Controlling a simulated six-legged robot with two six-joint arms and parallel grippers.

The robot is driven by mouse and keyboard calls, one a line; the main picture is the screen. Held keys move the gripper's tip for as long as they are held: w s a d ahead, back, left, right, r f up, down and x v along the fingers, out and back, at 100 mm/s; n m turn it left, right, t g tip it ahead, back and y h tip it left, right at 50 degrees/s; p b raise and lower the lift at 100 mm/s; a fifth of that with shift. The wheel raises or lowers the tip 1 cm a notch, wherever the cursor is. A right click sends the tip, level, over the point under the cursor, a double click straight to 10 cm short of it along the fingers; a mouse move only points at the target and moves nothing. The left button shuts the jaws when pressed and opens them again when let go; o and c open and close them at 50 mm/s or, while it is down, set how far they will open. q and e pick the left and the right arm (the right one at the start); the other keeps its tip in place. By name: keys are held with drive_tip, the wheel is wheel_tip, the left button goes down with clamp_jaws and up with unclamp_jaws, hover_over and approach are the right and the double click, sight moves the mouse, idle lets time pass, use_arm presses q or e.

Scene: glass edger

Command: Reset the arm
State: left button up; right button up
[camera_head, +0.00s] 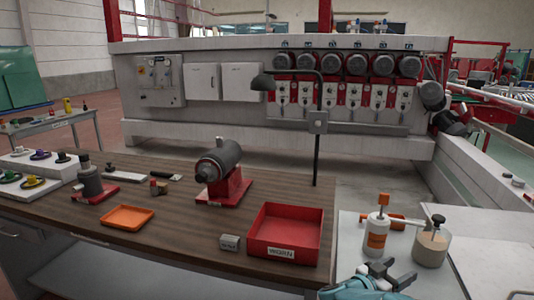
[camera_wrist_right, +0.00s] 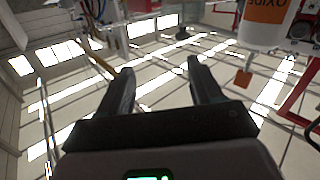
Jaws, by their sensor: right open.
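My right gripper (camera_head: 388,270) shows at the bottom of the head view, right of centre, over the front of the pale side table. In the right wrist view its two dark fingers (camera_wrist_right: 160,78) stand apart with nothing between them. A teal part of my right arm (camera_head: 365,285) shows below it. A white bottle with an orange label and orange top (camera_head: 377,240) stands just behind the gripper; a white and orange container lettered "OXIDE" (camera_wrist_right: 265,25) shows at the upper right of the wrist view. My left gripper is not in view.
A jar of beige contents (camera_head: 430,246) stands right of the bottle. The wooden bench (camera_head: 180,220) holds a red "WORN" tray (camera_head: 257,237), an orange tray (camera_head: 127,217) and a motor spindle on a red base (camera_head: 222,170). The large edger (camera_head: 230,125) stands behind.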

drive_tip(key=s+a+f+n+t+y, duration=0.15)
drive_tip(key=f+n+y, duration=0.25)
drive_tip(key=f, duration=0.4)
drive_tip(key=s+a+f+n+t+y, duration=0.1)
drive_tip(key=s+f+n+t+y, duration=0.15)
drive_tip(key=f, duration=0.55)
drive_tip(key=s+a+f+n+g+y, duration=0.3)
drive_tip(key=s+a+f+y, duration=0.3)
drive_tip(key=s+f, duration=0.25)
drive_tip(key=s+a+f+g+y, duration=0.2)
drive_tip(key=s+a, duration=0.2)
drive_tip(key=s, duration=0.4)
drive_tip(key=s+a+f+g+y, duration=0.1)
drive_tip(key=s+a+g+y, duration=0.2)
drive_tip(key=s, duration=0.4)
drive_tip(key=s+a+f+g+y, duration=0.2)
drive_tip(key=s+a+g, duration=0.1)
drive_tip(key=s+a, duration=0.3)
drive_tip(key=s, duration=0.2)
drive_tip(key=shift+s+f, duration=0.3)
drive_tip(key=shift+y, duration=0.25)
